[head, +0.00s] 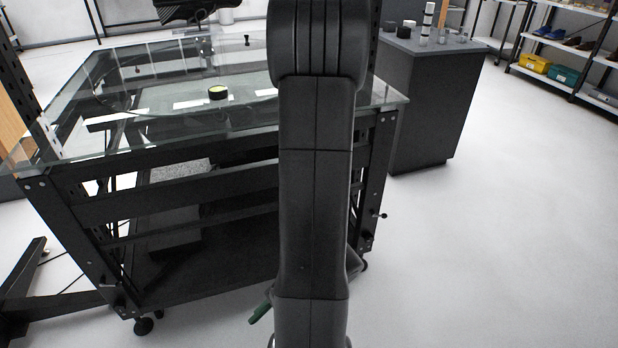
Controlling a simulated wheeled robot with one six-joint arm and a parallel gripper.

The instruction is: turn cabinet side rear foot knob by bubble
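A small knob (381,215) sticks out low on the table leg nearest the cabinet (425,110). I cannot tell whether either is the rear foot knob. My arm rises through the middle and hides part of the table. My gripper is not in view.
The grey cabinet right of the table carries several small cylinders (425,22). A caster (143,325) shows under the near left corner. A black floor stand (25,285) is at the left. Shelves (565,50) with shoes and boxes stand far right. The right floor is clear.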

